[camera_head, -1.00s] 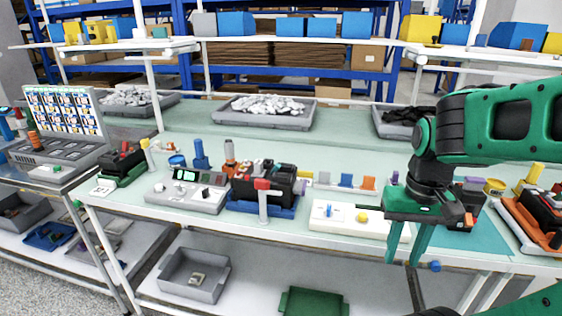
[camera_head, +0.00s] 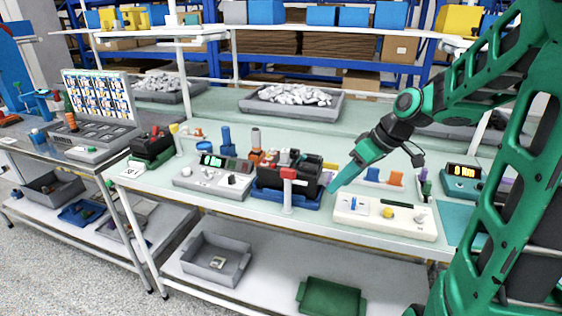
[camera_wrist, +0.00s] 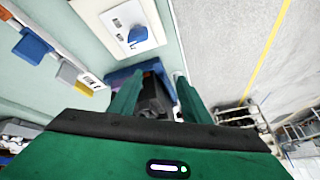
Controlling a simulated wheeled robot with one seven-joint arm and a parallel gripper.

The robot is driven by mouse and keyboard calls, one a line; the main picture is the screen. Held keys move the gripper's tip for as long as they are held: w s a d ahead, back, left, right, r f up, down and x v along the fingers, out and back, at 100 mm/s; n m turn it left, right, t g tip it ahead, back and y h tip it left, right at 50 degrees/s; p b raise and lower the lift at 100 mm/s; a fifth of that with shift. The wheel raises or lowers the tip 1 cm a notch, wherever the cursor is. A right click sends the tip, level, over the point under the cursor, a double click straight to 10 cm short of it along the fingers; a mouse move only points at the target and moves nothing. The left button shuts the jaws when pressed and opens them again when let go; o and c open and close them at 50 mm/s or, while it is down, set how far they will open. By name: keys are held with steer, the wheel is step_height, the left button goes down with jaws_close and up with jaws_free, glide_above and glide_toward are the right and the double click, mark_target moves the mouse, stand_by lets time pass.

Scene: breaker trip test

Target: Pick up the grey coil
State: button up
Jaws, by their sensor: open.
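My gripper (camera_head: 345,175) points down and left over the workbench, near the right end of a black device (camera_head: 312,184) on a blue base (camera_head: 298,200). In the wrist view its two green fingers (camera_wrist: 158,80) are apart, with the dark device (camera_wrist: 153,100) showing between and beyond them. I see no object held. I cannot surely identify the grey coil.
A white panel (camera_head: 352,220) with a blue switch and yellow knob lies right of the device. A grey tray (camera_head: 242,101) of pale pieces is behind.

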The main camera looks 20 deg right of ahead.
mark_target(289, 152)
steer(key=w+a+r+n+t+y, duration=0.1)
steer(key=w+r, duration=0.1)
steer(key=w, duration=0.1)
steer(key=w+a+r+n+t+y, duration=0.1)
steer(key=w+r+n+y, duration=0.1)
steer(key=w, duration=0.1)
steer(key=w+a+r+n+t+y, duration=0.1)
steer(key=w+r+n+y, duration=0.1)
steer(key=w, duration=0.1)
steer(key=shift+w+r, duration=0.15)
steer(key=shift+r, duration=0.1)
steer(key=shift+w+a+r+n+y, duration=0.2)
steer(key=shift+n+y, duration=0.1)
steer(key=shift+n, duration=0.1)
steer(key=x, duration=1)
steer(key=shift+a, duration=0.4)
jaws_close()
